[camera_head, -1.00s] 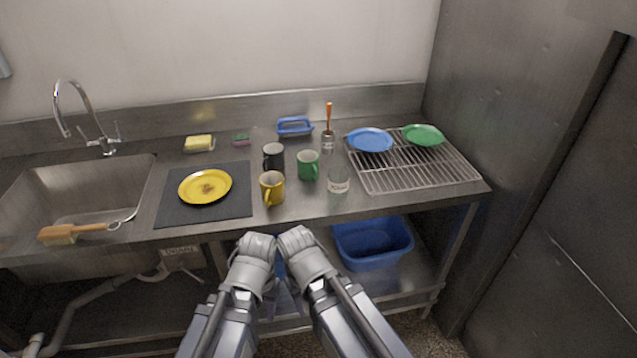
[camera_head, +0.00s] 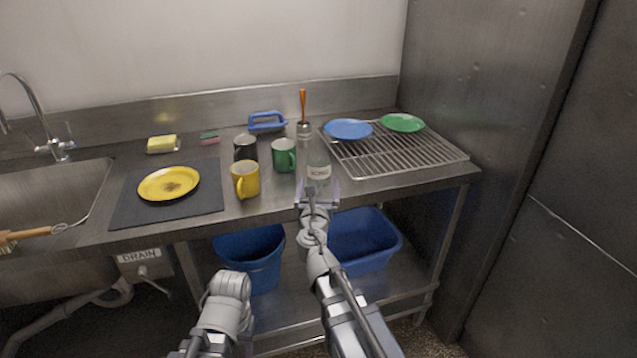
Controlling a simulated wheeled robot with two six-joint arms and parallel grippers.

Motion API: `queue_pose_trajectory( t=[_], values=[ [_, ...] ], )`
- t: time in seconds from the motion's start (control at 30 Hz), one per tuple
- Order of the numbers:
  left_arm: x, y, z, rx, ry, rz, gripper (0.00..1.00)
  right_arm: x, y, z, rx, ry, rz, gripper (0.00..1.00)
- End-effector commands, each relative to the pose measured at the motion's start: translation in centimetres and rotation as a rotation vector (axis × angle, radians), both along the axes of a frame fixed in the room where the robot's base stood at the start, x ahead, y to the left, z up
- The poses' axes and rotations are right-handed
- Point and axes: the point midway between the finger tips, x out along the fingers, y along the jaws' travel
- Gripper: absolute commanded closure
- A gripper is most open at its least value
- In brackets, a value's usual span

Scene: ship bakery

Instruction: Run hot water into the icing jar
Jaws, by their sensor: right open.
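The icing jar (camera_head: 318,173) is a clear glass jar with a white label, upright near the counter's front edge. My right gripper (camera_head: 318,190) is open, right in front of the jar with its fingers at the lower part; I cannot tell whether they touch it. My left arm's wrist (camera_head: 228,287) is low in front of the counter, and its fingers are hidden. The chrome tap (camera_head: 38,115) with two handles (camera_head: 61,146) stands behind the sink (camera_head: 50,185) at the left, partly cut off.
A green mug (camera_head: 284,156), yellow mug (camera_head: 245,180) and black mug (camera_head: 245,148) stand left of the jar. A wire rack (camera_head: 400,158) with plates lies right. A yellow plate (camera_head: 168,184) rests on a dark mat (camera_head: 140,212).

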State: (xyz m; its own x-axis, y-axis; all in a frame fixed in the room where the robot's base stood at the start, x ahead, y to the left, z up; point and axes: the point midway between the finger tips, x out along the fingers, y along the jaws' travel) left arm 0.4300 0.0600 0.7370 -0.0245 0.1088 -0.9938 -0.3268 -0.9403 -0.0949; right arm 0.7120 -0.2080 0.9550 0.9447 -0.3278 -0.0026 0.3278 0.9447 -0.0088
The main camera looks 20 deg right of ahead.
Motion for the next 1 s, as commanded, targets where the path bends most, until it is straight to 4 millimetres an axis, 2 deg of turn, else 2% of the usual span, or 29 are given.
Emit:
queue_pose_trajectory(
  t=[0.17, 0.4, 0.63, 0.9, 1.0],
  values=[
    [0.0, 0.0, 0.0, 0.000, 0.000, 0.000, 0.50, 0.4, 0.0, 0.1, -0.018, 0.002, 0.006, 0.00],
    [0.0, 0.0, 0.0, 0.000, 0.000, 0.000, 0.50, 2.6, -0.8, 0.1, -0.014, 0.002, 0.003, 0.00],
    [0.0, 0.0, 0.1, 0.000, 0.000, 0.000, 0.50, 3.2, -0.9, 0.1, -0.013, 0.001, 0.004, 0.00],
    [0.0, 0.0, 0.1, 0.000, 0.000, 0.000, 0.50, 6.9, -1.8, 0.2, -0.012, 0.001, 0.003, 0.00],
    [0.0, 0.0, 0.1, 0.000, 0.000, 0.000, 0.50, 7.7, -2.1, 0.2, -0.012, 0.001, 0.003, 0.00]
  ],
)
